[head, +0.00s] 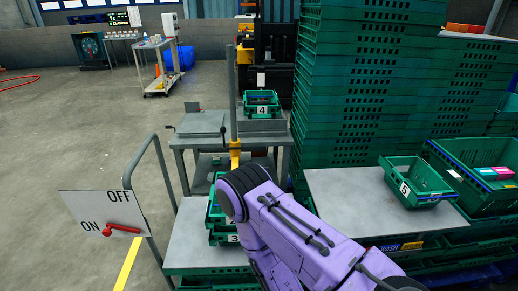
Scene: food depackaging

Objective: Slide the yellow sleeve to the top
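A yellow sleeve (235,154) shows low on a grey upright pole (233,85), in front of the metal table. The pole's bare part rises well above the sleeve. My purple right arm comes in from the lower right, and its dark rounded joint is just below the sleeve in the picture. The arm covers the foot of the pole and perhaps the sleeve's lower end. My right gripper is not visible, so I cannot tell whether it touches the sleeve. My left gripper is out of view.
Green crate 4 (262,104) stands behind the pole. Tall stacks of green crates (350,80) rise at the right. Crate 5 (415,183) sits on a grey table (350,200). An ON/OFF panel (102,212) with a red lever (122,229) stands at the left. Floor beyond is open.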

